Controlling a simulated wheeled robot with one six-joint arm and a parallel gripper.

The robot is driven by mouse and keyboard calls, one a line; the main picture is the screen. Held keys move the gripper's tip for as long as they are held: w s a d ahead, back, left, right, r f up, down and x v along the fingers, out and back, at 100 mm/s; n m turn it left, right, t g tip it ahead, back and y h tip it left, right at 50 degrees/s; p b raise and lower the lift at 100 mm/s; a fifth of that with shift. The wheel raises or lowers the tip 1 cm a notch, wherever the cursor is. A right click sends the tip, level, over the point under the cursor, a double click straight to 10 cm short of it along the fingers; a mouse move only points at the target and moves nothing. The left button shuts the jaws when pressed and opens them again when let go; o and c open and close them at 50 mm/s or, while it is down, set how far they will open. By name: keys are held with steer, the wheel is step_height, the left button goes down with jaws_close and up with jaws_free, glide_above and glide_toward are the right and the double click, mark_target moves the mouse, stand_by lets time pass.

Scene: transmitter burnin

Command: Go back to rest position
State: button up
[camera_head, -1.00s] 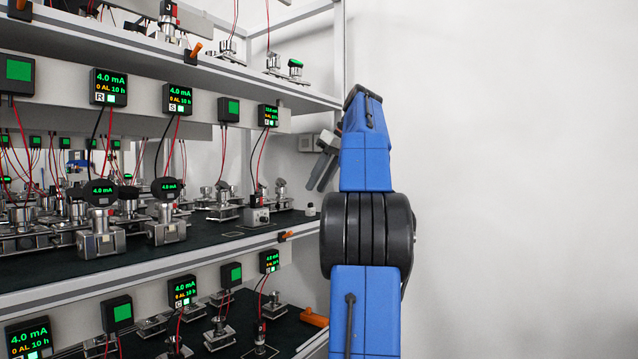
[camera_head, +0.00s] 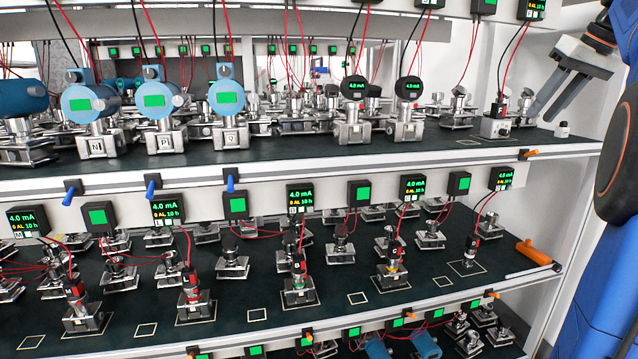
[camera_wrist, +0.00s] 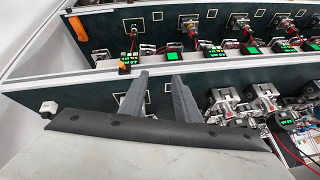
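My gripper (camera_head: 545,108) is at the right edge of the head view, with its two grey fingers pointing down and left. It is in front of the right end of the middle shelf (camera_head: 420,150). The fingers also show in the wrist view (camera_wrist: 160,75), spread apart with nothing between them. My blue arm stands at the right edge of the head view, partly cut off.
The rack holds rows of transmitters, such as a blue one (camera_head: 155,100), with wires and green displays (camera_head: 300,198). The lower shelf (camera_head: 330,265) has square outlines and an orange handle (camera_head: 533,252) at its right. A small white-grey piece (camera_head: 562,130) stands near the gripper.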

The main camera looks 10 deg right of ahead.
steer(key=s+a+f+g, duration=0.1)
steer(key=s+a+f, duration=0.2)
steer(key=a+f, duration=0.65)
steer(key=s+a+f, duration=0.4)
steer(key=a+f, duration=0.3)
steer(key=a, duration=0.6)
steer(key=s+a+f, duration=0.3)
steer(key=s+f, duration=0.2)
steer(key=f, duration=0.3)
steer(key=s+a+f+n+h, duration=0.1)
steer(key=s+a+f, duration=0.3)
steer(key=f, duration=0.4)
steer(key=s+a+f, duration=0.3)
steer(key=s+f, duration=0.3)
steer(key=f, duration=0.2)
steer(key=shift+s+a+f+h, duration=0.2)
steer(key=shift+s+a+h, duration=0.1)
steer(key=shift+s, duration=0.1)
steer(key=shift+d, duration=0.1)
